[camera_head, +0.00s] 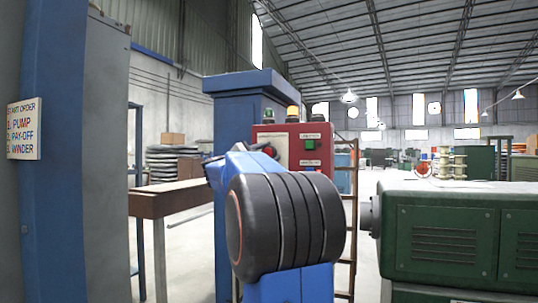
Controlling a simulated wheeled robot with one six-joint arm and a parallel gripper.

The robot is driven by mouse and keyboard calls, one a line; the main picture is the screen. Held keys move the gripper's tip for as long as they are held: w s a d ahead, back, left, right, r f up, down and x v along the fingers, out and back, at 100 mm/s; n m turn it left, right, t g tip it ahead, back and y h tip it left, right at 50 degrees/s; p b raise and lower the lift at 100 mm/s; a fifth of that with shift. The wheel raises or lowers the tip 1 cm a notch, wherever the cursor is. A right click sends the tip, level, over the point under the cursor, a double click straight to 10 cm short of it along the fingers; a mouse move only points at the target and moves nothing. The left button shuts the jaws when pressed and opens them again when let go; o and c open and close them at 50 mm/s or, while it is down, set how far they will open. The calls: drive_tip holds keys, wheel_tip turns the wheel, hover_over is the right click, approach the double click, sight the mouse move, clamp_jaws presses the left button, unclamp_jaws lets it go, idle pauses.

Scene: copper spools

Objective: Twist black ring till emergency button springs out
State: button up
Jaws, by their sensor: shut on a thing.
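The red control panel (290,133) stands in the middle, behind my blue and black arm. On its left side the red emergency button (269,151) shows as a small red spot. My gripper (264,147) is at this button, small and dark, and partly covered by my arm. It is shut on the black ring around the button. The ring itself cannot be made out from the dark fingers. How far the button stands out cannot be told.
Green buttons (310,144) sit on the panel's right side, and an amber lamp (293,113) stands on top. A blue cabinet (245,85) is behind it. A brown-topped bench (165,199) is at left, a green machine (460,235) at right.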

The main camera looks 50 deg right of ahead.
drive_tip(key=o, duration=1.1)
drive_tip(key=shift+c, duration=0.2)
drive_tip(key=shift+a, duration=0.1)
drive_tip(key=v, duration=1.7)
drive_tip(key=shift+a+f, duration=0.1)
drive_tip(key=shift+a, duration=0.05)
